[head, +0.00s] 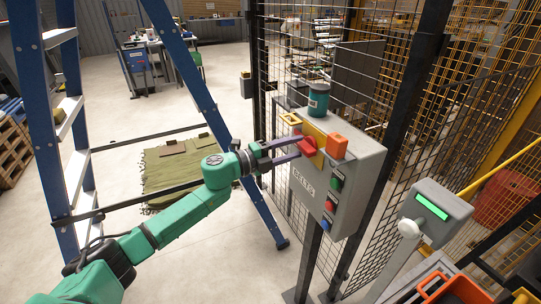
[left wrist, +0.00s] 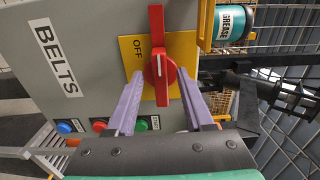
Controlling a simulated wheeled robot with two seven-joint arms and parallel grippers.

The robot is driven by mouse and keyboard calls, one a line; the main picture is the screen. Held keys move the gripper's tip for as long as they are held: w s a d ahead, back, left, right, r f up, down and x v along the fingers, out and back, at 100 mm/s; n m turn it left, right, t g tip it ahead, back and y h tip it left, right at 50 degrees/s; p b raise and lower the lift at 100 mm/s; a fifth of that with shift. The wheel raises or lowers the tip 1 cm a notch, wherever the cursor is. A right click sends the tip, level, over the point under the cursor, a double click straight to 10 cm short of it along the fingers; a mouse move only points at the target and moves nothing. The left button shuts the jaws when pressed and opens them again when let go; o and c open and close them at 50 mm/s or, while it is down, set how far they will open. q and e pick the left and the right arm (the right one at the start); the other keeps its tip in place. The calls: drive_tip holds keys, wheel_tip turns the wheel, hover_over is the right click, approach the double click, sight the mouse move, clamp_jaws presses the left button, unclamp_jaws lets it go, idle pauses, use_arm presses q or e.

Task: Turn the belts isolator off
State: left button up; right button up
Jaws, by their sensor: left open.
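The belts isolator is a red rotary handle (head: 307,147) on a yellow plate on the front of a grey box marked BELTS (head: 345,165). In the left wrist view the handle (left wrist: 157,50) stands upright, with OFF printed to its left on the yellow plate (left wrist: 186,45). A white mark on the handle runs along its length, not towards OFF. My left gripper (head: 290,148) is open, its purple fingers (left wrist: 158,92) on either side of the handle's lower part. I cannot tell whether they touch it. My right gripper is not in view.
Green, red and blue buttons (head: 329,205) sit lower on the box. A blue ladder (head: 205,90) stands behind my left arm. Mesh fencing (head: 375,70) rises behind the box.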

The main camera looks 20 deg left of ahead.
use_arm(q)
drive_tip(key=b+v, duration=0.4)
drive_tip(key=v, duration=0.9)
drive_tip(key=shift+s, duration=0.15)
